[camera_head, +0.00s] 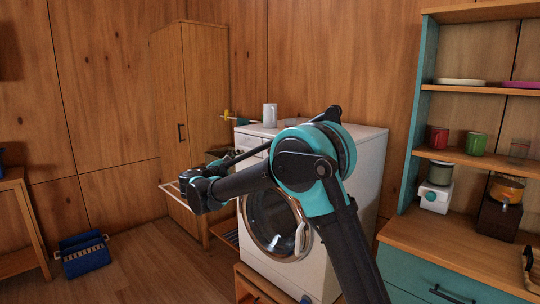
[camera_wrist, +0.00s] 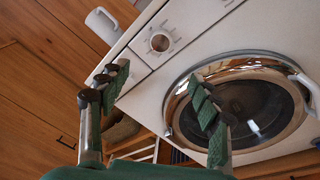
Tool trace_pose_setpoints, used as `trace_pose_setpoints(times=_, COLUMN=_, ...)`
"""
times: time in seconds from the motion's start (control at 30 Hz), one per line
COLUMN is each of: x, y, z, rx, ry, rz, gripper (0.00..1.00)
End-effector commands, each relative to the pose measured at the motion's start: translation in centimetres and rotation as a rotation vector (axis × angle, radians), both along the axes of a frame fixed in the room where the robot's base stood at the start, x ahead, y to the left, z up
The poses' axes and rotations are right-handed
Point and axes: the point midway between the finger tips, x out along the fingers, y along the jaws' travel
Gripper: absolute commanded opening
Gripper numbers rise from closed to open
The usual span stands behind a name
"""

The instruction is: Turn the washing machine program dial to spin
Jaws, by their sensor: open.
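The white washing machine (camera_head: 371,165) stands against the timber wall, with its round glass door (camera_head: 268,222) shut. I cannot read the dial's marks. My gripper (camera_wrist: 158,73) is open and empty, its two green fingers spread below the dial in the picture and apart from it. In the head view my arm crosses in front of the machine and hides the dial.
A white mug (camera_head: 270,115) stands on top of the machine, and it also shows in the wrist view (camera_wrist: 102,24). A tall wooden cabinet (camera_head: 190,85) is behind to the left. A blue basket (camera_head: 84,262) lies on the floor. Shelves and a counter (camera_head: 440,250) bound the right.

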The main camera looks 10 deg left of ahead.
Motion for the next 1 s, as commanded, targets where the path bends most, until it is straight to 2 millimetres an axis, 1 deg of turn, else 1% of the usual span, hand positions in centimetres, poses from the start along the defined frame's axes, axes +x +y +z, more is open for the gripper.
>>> trace_pose_setpoints(times=0.17, x=2.5, y=-1.6, z=0.0, rx=0.002, ry=0.001, rz=-0.005, gripper=0.64)
trace_pose_setpoints(times=0.7, x=11.7, y=-6.6, z=0.0, rx=0.003, ry=0.002, rz=-0.004, gripper=0.64)
trace_pose_setpoints(times=0.83, x=13.3, y=-7.4, z=-0.1, rx=0.003, ry=0.002, rz=-0.004, gripper=0.64)
trace_pose_setpoints(times=1.0, x=14.5, y=-8.0, z=0.0, rx=0.003, ry=0.002, rz=-0.002, gripper=0.64)
